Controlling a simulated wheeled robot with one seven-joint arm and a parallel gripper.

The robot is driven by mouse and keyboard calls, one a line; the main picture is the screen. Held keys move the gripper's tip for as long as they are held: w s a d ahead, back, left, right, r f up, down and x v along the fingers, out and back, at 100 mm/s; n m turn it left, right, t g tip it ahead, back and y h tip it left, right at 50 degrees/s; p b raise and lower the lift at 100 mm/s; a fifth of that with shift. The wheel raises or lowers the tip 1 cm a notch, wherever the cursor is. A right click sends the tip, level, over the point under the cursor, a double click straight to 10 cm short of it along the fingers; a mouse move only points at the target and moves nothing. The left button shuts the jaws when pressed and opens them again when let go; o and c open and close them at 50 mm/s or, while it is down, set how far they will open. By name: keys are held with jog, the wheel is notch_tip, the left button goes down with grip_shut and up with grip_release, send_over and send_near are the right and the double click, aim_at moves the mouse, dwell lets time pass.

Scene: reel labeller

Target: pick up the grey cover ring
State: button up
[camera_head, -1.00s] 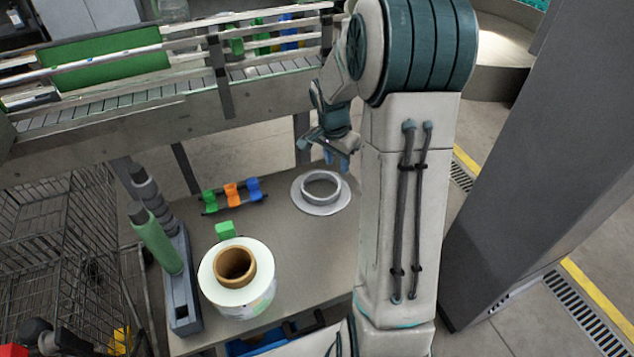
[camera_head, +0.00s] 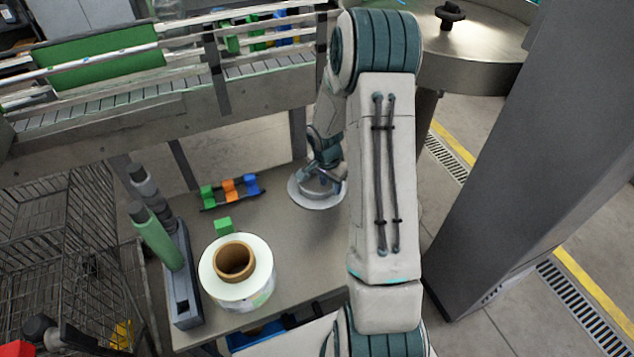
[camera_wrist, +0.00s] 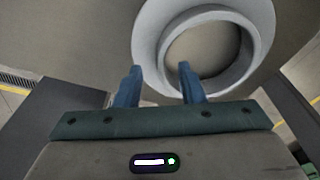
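The grey cover ring (camera_head: 316,198) lies flat on the far right part of the grey table, partly hidden under my gripper in the head view. It has a wide flat flange and a raised round collar. In the wrist view the ring (camera_wrist: 148,38) fills the upper right. My gripper (camera_wrist: 160,78) is open there, its two blue fingers apart. The right finger overlaps the near collar wall in the picture; the left finger is left of it, over the flange edge. I cannot tell whether either finger touches. In the head view my gripper (camera_head: 322,180) is right over the ring.
A white label roll (camera_head: 212,272) with a brown core stands at the table's front. A green block (camera_head: 223,225) sits behind it. A rack of coloured clips (camera_head: 231,191) is left of the ring. A grey holder with bottles (camera_head: 180,280) stands at the left edge. A conveyor runs behind.

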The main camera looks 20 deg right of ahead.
jog(key=shift+w+d+f, duration=0.1)
jog(key=shift+d+f, duration=0.05)
jog(key=shift+f, duration=0.85)
grip_shut()
jog(key=shift+r, duration=0.2)
